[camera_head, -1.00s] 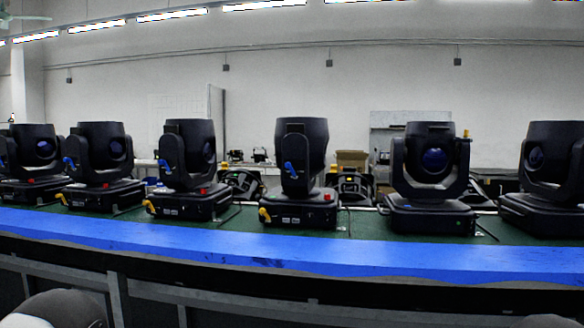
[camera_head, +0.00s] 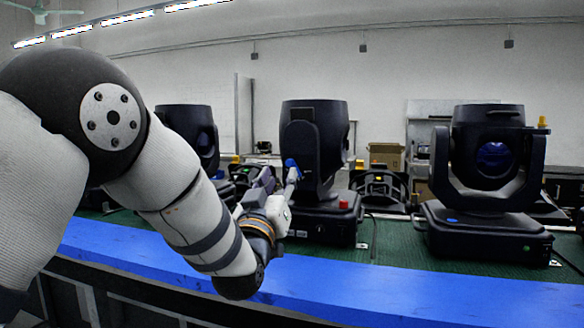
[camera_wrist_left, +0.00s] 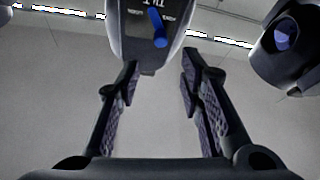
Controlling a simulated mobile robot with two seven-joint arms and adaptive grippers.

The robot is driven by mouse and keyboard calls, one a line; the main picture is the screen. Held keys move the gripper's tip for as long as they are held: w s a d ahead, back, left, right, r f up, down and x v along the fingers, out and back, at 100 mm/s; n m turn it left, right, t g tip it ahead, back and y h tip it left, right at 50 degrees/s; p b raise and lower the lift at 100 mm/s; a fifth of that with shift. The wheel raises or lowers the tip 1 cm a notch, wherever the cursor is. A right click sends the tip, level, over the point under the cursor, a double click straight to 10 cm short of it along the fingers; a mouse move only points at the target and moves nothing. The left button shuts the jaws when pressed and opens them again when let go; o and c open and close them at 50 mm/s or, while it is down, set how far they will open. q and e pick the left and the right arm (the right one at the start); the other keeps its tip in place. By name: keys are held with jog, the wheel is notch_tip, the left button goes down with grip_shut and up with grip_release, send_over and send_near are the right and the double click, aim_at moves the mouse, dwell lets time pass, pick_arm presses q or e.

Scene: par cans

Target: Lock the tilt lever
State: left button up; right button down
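The tilt lever is a small blue lever (camera_head: 292,166) on the side of a black moving-head light (camera_head: 322,140). In the left wrist view the blue lever (camera_wrist_left: 158,27) sits on the light's dark arm (camera_wrist_left: 133,38), near an upside-down TILT label, and leans slightly off the picture's vertical. Smaller markings on each side of it are hard to read. My left gripper (camera_head: 279,181) is close in front of this light. In the left wrist view the gripper (camera_wrist_left: 160,67) has its fingers apart, with nothing between them; the lever lies beyond the fingertips. My right gripper is not in view.
Another light (camera_head: 490,165) stands to the right, and one (camera_head: 190,130) is partly hidden behind my left arm. They stand on a green bench top (camera_head: 395,240) with a blue front edge (camera_head: 340,290). A cardboard box (camera_head: 386,155) is behind.

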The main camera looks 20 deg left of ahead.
aim_at(289, 163)
pick_arm(q)
jog(key=w, duration=0.4)
jog(key=w+r, duration=0.1)
jog(key=w, duration=0.1)
jog(key=shift+a+b, duration=0.1)
jog(key=shift+b, duration=0.25)
jog(key=shift+w+r, duration=0.4)
jog(key=shift+r, duration=0.05)
grip_shut()
